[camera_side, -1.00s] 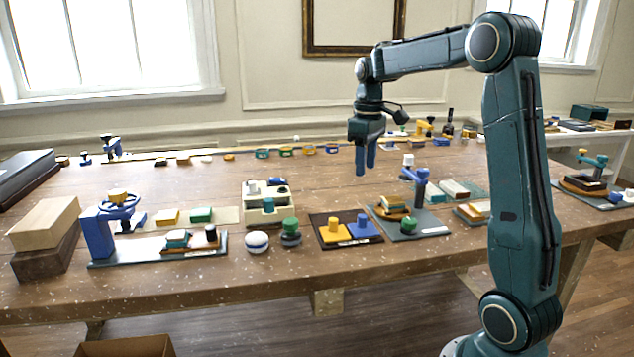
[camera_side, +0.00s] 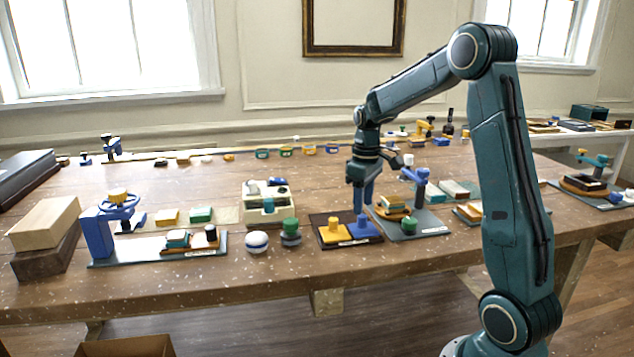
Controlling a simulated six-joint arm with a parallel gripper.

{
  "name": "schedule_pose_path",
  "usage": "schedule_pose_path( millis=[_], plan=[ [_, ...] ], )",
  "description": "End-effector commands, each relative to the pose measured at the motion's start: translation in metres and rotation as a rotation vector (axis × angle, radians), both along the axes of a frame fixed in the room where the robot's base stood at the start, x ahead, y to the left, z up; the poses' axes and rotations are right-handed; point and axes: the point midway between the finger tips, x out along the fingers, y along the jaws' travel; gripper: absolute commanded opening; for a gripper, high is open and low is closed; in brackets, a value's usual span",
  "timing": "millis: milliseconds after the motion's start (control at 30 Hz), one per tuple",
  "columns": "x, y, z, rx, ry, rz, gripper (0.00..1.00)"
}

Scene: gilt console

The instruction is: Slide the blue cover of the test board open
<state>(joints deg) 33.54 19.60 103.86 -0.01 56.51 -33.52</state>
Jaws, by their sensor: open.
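The test board (camera_side: 328,244) is a dark flat base near the table's front edge, right of centre. The blue cover (camera_side: 369,234), with a blue upright knob, lies on its right half. A yellow cover (camera_side: 331,239) with a yellow knob lies on its left half. My gripper (camera_side: 363,207) points down, open, with its fingertips right at the top of the blue cover's knob. I cannot tell whether the fingers straddle the knob or touch it. The fingers hide part of the knob.
A grey board (camera_side: 432,226) with a blue post and green knob stands close on the right.

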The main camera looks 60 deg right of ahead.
Motion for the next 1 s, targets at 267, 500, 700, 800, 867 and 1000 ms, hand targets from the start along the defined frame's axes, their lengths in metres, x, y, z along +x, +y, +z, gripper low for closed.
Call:
schedule_pose_path(
  millis=[267, 500, 700, 800, 867, 1000],
  plan=[
    [0.000, 0.000, -0.031, 0.001, 0.001, 0.000, 0.43],
    [0.000, 0.000, -0.039, 0.000, 0.000, 0.000, 0.43],
    [0.000, 0.000, -0.039, 0.000, 0.000, 0.000, 0.43],
    [0.000, 0.000, -0.039, 0.000, 0.000, 0.000, 0.25],
    [0.000, 0.000, -0.039, 0.000, 0.000, 0.000, 0.13],
    [0.000, 0.000, -0.038, 0.000, 0.000, 0.000, 0.00]
  ],
)
